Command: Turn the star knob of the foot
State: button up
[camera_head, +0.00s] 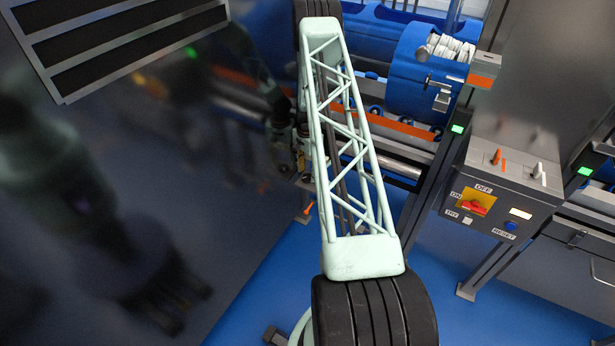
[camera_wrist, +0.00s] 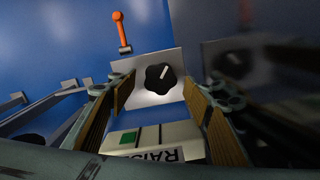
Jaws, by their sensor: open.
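The star knob (camera_wrist: 161,78) is black with a white pointer line, on a light grey plate (camera_wrist: 150,98) in the wrist view. Its pointer leans slightly right of straight up in the picture. My gripper (camera_wrist: 166,88) is open, with one finger left of the knob and one right of it; whether either finger touches the knob cannot be told. In the head view the knob cannot be made out, and my gripper there is not clearly visible.
An orange-tipped lever (camera_wrist: 120,30) stands beyond the plate. A pale box with a green button (camera_wrist: 129,138) and partly hidden lettering lies below the knob in the picture. A control box with a red and yellow switch (camera_head: 474,203) stands at the right. A dark glossy panel (camera_head: 130,200) fills the left.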

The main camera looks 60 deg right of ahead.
jog(key=shift+f, duration=1)
jog(key=shift+c, duration=0.4)
jog(key=c, duration=0.8)
